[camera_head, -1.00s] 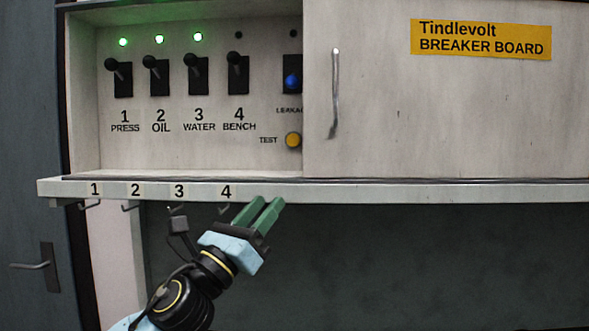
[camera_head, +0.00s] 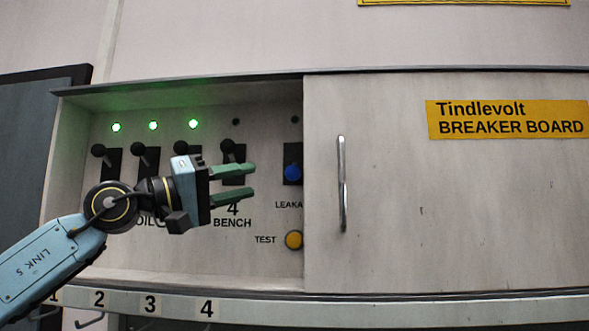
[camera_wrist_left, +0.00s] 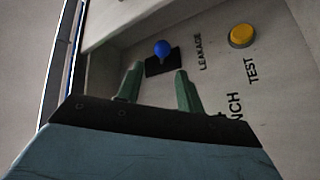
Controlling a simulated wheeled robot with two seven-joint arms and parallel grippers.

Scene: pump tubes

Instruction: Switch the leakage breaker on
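The leakage breaker is a blue-knobbed lever (camera_head: 293,172) on a black plate, beside the edge of the sliding door. The lamp above it is dark. In the left wrist view the blue knob (camera_wrist_left: 162,48) shows ahead of the fingers, roughly between their tips. My left gripper (camera_head: 250,182) has green fingers, apart and empty, pointing right toward the blue knob and short of it in the picture. The left gripper (camera_wrist_left: 157,76) also shows open in the wrist view. The LEAKAGE label is partly covered by the door in the head view. My right gripper is not in view.
A yellow TEST button (camera_head: 293,239) sits below the blue knob. Black levers stand to the left, partly behind my left arm; three green lamps (camera_head: 153,126) are lit. The door (camera_head: 460,210) with a metal handle (camera_head: 342,183) covers the right side. A numbered hook ledge (camera_head: 260,309) runs below.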

